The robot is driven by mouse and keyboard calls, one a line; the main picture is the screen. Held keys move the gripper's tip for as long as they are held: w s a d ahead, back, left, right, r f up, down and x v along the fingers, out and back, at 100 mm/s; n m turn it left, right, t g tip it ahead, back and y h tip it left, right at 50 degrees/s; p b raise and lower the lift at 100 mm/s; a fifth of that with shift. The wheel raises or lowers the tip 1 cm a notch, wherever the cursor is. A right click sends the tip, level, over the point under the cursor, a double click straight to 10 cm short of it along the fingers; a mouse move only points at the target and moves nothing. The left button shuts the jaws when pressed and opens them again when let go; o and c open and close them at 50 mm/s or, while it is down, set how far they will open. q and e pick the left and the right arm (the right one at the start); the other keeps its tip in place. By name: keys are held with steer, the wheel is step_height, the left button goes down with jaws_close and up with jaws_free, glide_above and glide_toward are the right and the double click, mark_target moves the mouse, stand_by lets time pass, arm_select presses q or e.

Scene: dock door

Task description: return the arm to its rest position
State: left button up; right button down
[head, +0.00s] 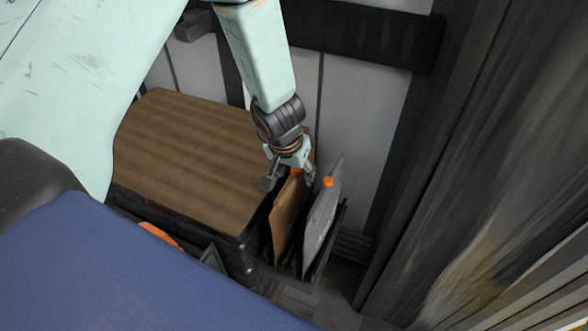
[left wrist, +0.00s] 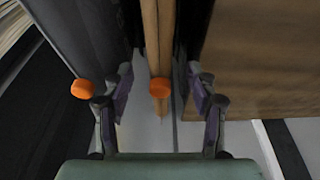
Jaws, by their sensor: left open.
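My left arm (head: 262,60) is pale green and reaches down from the top of the head view. Its gripper (head: 289,179) is open at the top of a brown panel (head: 287,214) standing in a dark holder beside the wooden-topped stack. In the left wrist view the open fingers (left wrist: 159,88) are on either side of the panel's orange knob (left wrist: 159,80), with gaps to both. A grey panel (head: 321,222) with an orange knob (head: 327,182) stands just right of the brown one. My right gripper is not in view.
The wooden-topped stack (head: 190,150) is close on the left of the gripper. A dark holder (head: 327,251) encloses the panels' lower parts. A pale wall with a dark rail (head: 365,38) is behind, and a dark ribbed surface (head: 430,180) fills the right. Some floor shows between.

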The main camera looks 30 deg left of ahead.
arm_select(q)
steer(key=shift+s+r, duration=0.1)
steer(key=shift+r, duration=0.3)
steer(key=shift+r, duration=0.15)
